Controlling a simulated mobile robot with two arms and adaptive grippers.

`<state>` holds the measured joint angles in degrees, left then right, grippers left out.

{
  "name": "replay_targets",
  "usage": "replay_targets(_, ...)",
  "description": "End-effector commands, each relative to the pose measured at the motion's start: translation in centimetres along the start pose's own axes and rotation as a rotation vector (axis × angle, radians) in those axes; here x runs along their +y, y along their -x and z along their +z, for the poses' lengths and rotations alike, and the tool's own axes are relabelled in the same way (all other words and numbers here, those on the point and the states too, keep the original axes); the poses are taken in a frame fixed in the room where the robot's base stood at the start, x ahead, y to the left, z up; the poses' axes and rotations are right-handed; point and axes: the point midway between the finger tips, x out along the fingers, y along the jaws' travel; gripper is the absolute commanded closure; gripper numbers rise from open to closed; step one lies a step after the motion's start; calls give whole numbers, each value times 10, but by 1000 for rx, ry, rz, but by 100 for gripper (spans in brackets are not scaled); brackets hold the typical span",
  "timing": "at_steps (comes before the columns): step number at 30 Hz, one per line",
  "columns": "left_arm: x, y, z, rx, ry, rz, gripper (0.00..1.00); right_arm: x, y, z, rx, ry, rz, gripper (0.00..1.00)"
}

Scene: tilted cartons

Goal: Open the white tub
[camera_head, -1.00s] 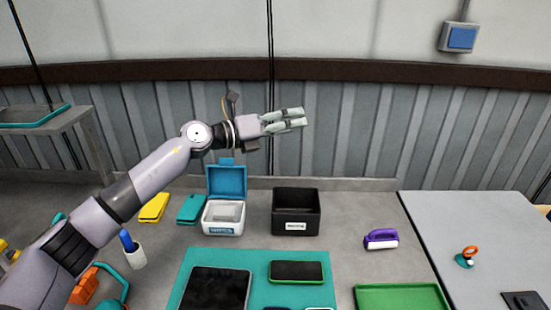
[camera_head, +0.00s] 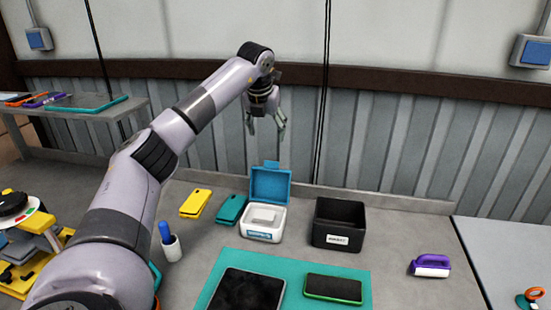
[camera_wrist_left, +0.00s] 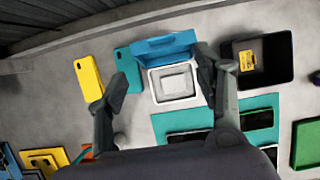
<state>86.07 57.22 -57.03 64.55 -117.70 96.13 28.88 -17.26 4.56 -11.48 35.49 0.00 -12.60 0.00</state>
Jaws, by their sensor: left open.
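The white tub (camera_head: 264,224) stands on the bench with its teal lid (camera_head: 270,185) raised at the back, so it is open. A pale block-like item shows inside it. In the left wrist view the tub (camera_wrist_left: 174,84) and its lid (camera_wrist_left: 165,48) lie between and beyond my fingers. My left gripper (camera_head: 268,126) is open and empty, above and behind the tub, pointing down and apart from it. Its fingers also show in the left wrist view (camera_wrist_left: 165,100). My right gripper is in neither view.
A black bin (camera_head: 339,224) stands right of the tub. A yellow case (camera_head: 195,204) and a teal case (camera_head: 230,210) lie to the left. A teal mat (camera_head: 289,276) with a tablet and a phone lies in front. A purple-handled tool (camera_head: 430,266) sits at right.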

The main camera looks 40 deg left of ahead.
Motion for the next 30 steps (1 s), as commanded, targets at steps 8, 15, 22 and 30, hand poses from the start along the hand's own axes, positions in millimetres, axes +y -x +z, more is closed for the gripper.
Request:
replay_targets(8, -1, -61, 0, 5, -1, 0, 38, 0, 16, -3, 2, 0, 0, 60)
replay_targets(15, -1, -108, -1, 3, -2, -1, 38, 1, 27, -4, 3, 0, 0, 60)
replay_targets(22, -2, -131, 0, 0, -2, -3, 38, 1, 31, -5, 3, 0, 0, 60)
replay_targets(30, -1, -135, 0, -1, -4, -2, 38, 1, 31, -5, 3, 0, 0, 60)
